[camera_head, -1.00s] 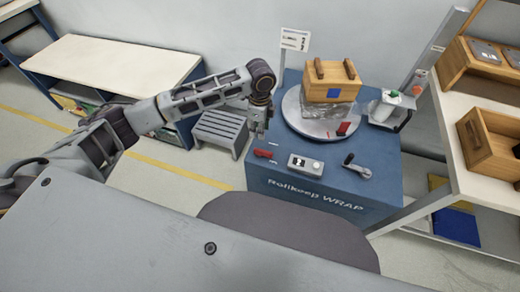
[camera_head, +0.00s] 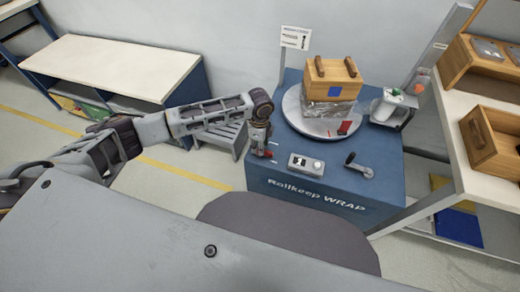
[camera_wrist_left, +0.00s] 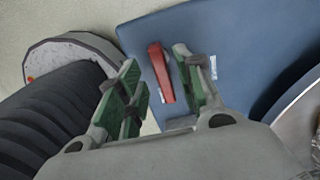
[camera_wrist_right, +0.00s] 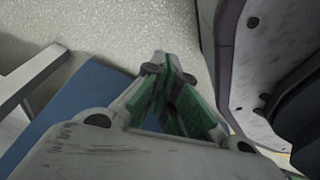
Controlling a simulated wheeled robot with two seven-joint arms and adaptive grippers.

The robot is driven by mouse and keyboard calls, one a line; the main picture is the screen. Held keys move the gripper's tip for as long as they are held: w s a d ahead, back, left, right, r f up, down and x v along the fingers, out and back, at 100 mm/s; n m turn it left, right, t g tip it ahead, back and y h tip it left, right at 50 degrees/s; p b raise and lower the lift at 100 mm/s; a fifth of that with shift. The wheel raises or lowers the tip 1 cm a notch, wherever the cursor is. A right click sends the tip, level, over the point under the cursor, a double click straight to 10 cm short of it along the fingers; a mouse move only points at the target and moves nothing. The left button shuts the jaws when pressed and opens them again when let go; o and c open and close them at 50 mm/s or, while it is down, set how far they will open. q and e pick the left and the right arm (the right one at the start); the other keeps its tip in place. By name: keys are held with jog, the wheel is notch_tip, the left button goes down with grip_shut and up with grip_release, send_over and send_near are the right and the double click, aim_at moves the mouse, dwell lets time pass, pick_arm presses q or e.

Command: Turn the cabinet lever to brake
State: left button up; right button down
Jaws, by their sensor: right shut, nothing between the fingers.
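The cabinet (camera_head: 375,180) is blue, with "Rollkeep WRAP" on its front. Its red lever (camera_wrist_left: 160,72) sits near the left front corner of the top, beside pale marks (camera_wrist_left: 213,67). In the head view the lever is mostly hidden behind my left gripper (camera_head: 262,150). In the left wrist view, that gripper (camera_wrist_left: 160,88) is open, with a green-padded finger on either side of the lever; the lever lies closer to the right finger. I cannot tell whether they touch. My right gripper (camera_wrist_right: 163,72) is shut and empty, seen only in the right wrist view.
On the cabinet top are a turntable (camera_head: 292,112) bearing a wooden crate (camera_head: 335,78) in film, a red part (camera_head: 345,128), a grey control box (camera_head: 306,164), a black crank (camera_head: 358,166) and a white-grey device (camera_head: 390,106). A shelf (camera_head: 462,150) stands right, a bench (camera_head: 120,63) left.

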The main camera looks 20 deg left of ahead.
pick_arm(q)
jog(key=shift+f, duration=1.4)
grip_shut()
